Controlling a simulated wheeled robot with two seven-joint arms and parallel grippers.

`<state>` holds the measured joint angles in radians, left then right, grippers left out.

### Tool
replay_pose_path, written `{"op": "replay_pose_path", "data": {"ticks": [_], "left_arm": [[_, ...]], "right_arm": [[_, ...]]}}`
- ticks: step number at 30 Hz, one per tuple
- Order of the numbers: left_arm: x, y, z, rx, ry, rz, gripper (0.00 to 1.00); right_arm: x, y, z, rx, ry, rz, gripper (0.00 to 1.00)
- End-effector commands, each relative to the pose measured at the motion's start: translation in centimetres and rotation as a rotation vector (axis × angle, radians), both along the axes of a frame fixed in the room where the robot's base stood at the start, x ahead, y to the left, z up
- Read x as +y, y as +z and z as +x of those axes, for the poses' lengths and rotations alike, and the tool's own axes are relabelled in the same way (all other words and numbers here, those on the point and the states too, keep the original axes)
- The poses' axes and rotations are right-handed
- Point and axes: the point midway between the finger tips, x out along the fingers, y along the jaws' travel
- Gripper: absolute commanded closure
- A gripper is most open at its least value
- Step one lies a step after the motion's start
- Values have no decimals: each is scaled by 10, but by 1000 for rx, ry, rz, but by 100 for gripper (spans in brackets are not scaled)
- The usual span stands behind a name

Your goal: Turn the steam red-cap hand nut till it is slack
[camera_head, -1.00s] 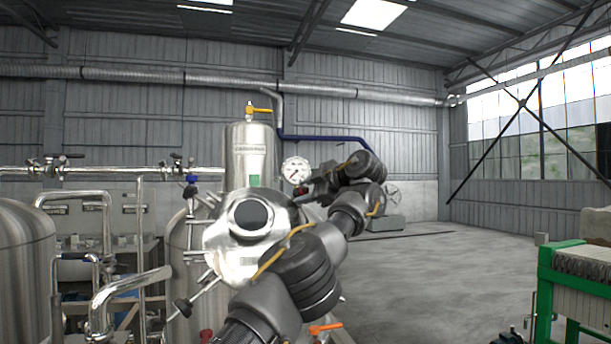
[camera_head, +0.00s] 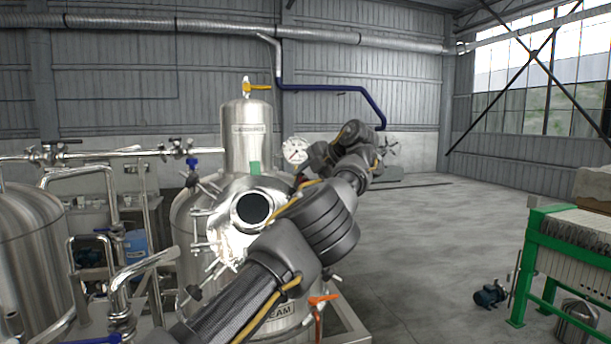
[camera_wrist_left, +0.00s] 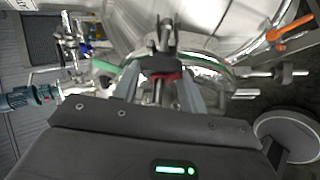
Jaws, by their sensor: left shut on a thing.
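The steam tank (camera_head: 185,225) is a shiny steel vessel, with a plate at its foot reading "EAM" in part. Its round open-looking port (camera_head: 252,209) faces me. My left arm reaches across the tank's front, and my left gripper (camera_head: 306,168) is at its far right side, small and partly hidden by my arm. In the left wrist view my left gripper (camera_wrist_left: 160,82) is shut on the red-cap hand nut (camera_wrist_left: 165,76), whose red part shows between the fingers. The nut is hidden in the head view. My right gripper is not in view.
A pressure gauge (camera_head: 295,150) stands just behind the gripper. An orange-handled valve (camera_head: 322,299) is low at the tank's right. Pipes and another tank (camera_head: 30,240) crowd the left. A green-framed filter press (camera_head: 530,265) stands at the right, with open floor between.

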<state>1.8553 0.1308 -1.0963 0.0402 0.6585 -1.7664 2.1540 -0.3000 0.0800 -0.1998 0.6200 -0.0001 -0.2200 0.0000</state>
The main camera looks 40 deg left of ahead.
Motion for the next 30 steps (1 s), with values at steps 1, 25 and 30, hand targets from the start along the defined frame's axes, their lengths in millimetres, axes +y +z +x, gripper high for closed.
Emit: {"op": "replay_pose_path", "data": {"ticks": [1, 25, 30], "left_arm": [[0, 0, 0, -7, 6, -6, 81], [0, 0, 0, -23, 18, -17, 36], [0, 0, 0, -23, 18, -16, 36]], "right_arm": [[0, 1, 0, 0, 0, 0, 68], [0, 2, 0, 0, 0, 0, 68], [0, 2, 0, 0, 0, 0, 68]]}}
